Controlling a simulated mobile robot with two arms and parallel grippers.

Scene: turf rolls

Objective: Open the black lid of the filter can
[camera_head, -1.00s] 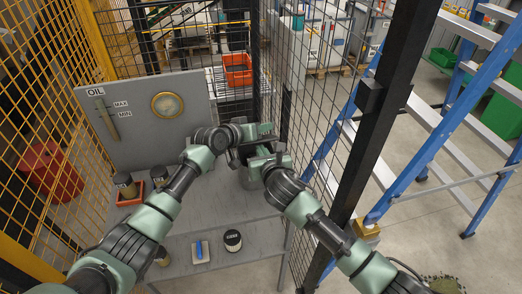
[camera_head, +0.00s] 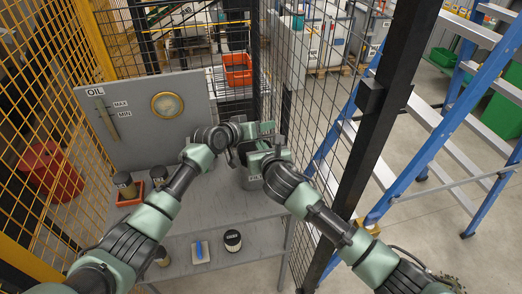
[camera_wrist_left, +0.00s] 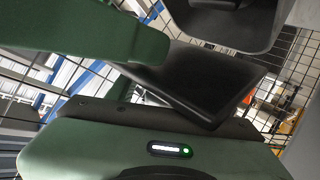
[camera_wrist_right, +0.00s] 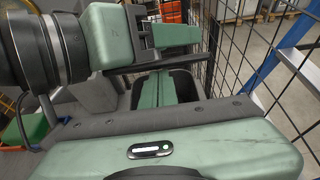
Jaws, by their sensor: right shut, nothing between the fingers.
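The filter can is a grey bin (camera_head: 264,185) at the right back of the grey table, partly hidden by my arms. Its dark open inside (camera_wrist_right: 186,82) shows in the right wrist view. The black lid (camera_wrist_left: 205,80) shows as a dark flat panel, tilted, beside the can's opening in the left wrist view. My left gripper (camera_head: 262,130) is above and behind the can, close to the lid; its finger gap is unclear. My right gripper (camera_head: 258,160) is shut and empty over the can's opening. Its green fingers (camera_wrist_right: 155,90) point at the opening in the right wrist view.
A wire mesh fence and black post (camera_head: 375,130) stand close to the right of the can. A grey OIL panel (camera_head: 145,130) stands at the table's back left. Jars, an orange tray (camera_head: 130,198) and a black-lidded jar (camera_head: 232,240) are nearer.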

